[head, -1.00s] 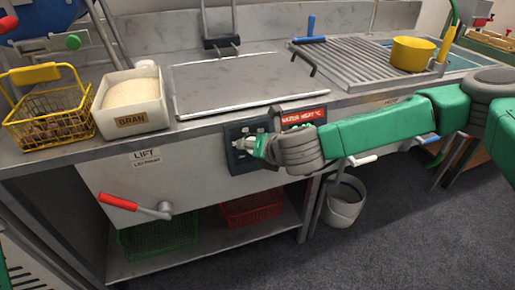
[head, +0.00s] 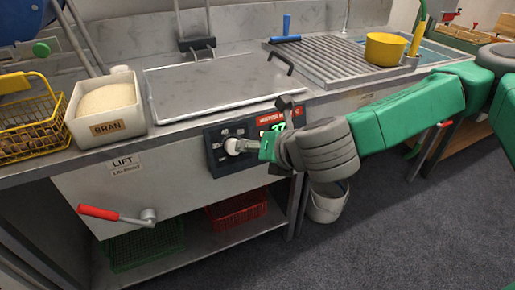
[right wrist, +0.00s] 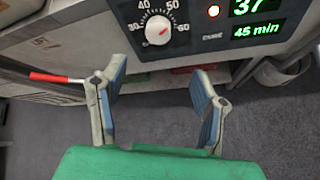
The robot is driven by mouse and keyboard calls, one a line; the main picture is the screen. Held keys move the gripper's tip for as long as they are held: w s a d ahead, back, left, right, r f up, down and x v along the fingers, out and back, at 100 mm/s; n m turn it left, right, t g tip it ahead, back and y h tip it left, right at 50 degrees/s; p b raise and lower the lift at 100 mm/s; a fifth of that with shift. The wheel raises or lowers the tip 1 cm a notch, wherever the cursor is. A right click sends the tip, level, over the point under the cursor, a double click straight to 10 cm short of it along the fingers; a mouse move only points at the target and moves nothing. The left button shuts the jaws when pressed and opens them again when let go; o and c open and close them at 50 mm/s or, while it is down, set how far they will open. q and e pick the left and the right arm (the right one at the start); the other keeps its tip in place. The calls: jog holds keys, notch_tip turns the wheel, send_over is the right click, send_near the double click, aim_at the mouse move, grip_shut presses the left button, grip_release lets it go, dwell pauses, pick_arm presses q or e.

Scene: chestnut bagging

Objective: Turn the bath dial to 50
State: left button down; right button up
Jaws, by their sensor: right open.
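The bath dial (head: 233,146) is a white round knob on a dark panel on the front of the steel bench. In the right wrist view the dial (right wrist: 158,30) shows a small red mark and a scale with 40, 50 and 60 around it. A green display (right wrist: 257,18) beside it reads 37 and 45 min. My right gripper (right wrist: 158,75) is open and empty, its fingers apart and below the dial in that view. In the head view my right gripper (head: 252,147) is close to the panel and covers part of it. My left gripper is not in view.
A lever with a red handle (head: 98,212) sticks out of the bench front at left. A bran box (head: 105,112) and a yellow wire basket (head: 30,125) stand on top. A flat lid (head: 215,82) lies above the panel. A white bucket (head: 327,205) stands on the floor.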

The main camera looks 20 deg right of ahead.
aim_at(235, 153)
jog(key=s+a+f+n+t+h+p, duration=0.1)
jog(key=s+a+f+n+t+p, duration=0.2)
jog(key=n, duration=1.1)
jog(key=shift+t, duration=0.6)
jog(key=x, duration=0.4)
jog(key=d+b+x, duration=0.1)
jog(key=x, duration=0.4)
jog(key=b+x, duration=0.1)
jog(key=x, duration=0.3)
jog(key=shift+w+d+f, duration=0.2)
jog(key=shift+d+f, duration=0.05)
jog(key=shift+d, duration=0.1)
